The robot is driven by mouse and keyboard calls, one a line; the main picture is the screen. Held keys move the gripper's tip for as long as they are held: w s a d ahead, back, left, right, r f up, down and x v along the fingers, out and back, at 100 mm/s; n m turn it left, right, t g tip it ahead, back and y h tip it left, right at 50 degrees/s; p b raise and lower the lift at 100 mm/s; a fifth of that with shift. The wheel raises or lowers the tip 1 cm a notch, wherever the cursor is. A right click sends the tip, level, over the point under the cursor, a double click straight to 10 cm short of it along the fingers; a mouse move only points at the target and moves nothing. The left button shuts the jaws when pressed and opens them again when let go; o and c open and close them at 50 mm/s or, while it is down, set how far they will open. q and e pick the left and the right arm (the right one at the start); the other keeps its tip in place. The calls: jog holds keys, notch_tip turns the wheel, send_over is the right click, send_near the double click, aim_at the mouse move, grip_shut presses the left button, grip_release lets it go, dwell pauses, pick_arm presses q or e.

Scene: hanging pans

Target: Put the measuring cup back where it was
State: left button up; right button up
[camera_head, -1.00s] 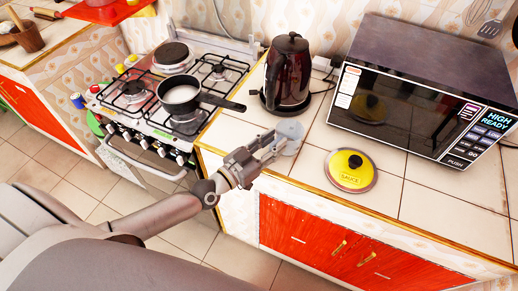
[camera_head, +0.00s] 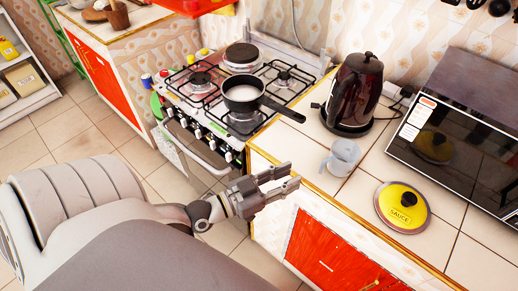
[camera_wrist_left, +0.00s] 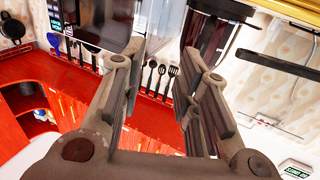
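The measuring cup (camera_head: 342,157), a small pale grey-blue cup with a handle, stands upright on the tiled counter (camera_head: 330,183), in front of the kettle. My left gripper (camera_head: 290,181) is at the counter's front edge, left of and nearer than the cup, apart from it. Its fingers are spread with nothing between them, also in the left wrist view (camera_wrist_left: 160,95). I cannot make out the cup in the wrist view. My right gripper is not in view.
A dark kettle (camera_head: 353,95) stands behind the cup. A yellow sauce lid (camera_head: 402,206) lies to its right, near the microwave (camera_head: 465,150). A pan of white liquid (camera_head: 243,95) sits on the stove, handle pointing toward the counter.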

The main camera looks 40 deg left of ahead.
pick_arm(q)
jog(key=s+a+f+g+y, duration=0.2)
jog(key=a+f, duration=0.1)
jog(key=f, duration=0.8)
jog(key=s+a+f+n+g+y, duration=0.1)
jog(key=s+a+f+g+y, duration=0.15)
jog(key=f, duration=0.75)
jog(key=s+a+f+g+y, duration=0.1)
jog(key=a+f+g, duration=0.15)
jog(key=f, duration=0.85)
jog(key=s+d+f+g+y, duration=0.1)
jog(key=s+f+g, duration=0.3)
jog(key=s+f, duration=0.5)
jog(key=s+d+f+n+g+y, duration=0.1)
jog(key=s+d+f+g, duration=0.3)
jog(key=s+f, duration=0.6)
jog(key=s, duration=0.7)
jog(key=shift+s+d+f, duration=0.3)
jog(key=shift+s, duration=0.05)
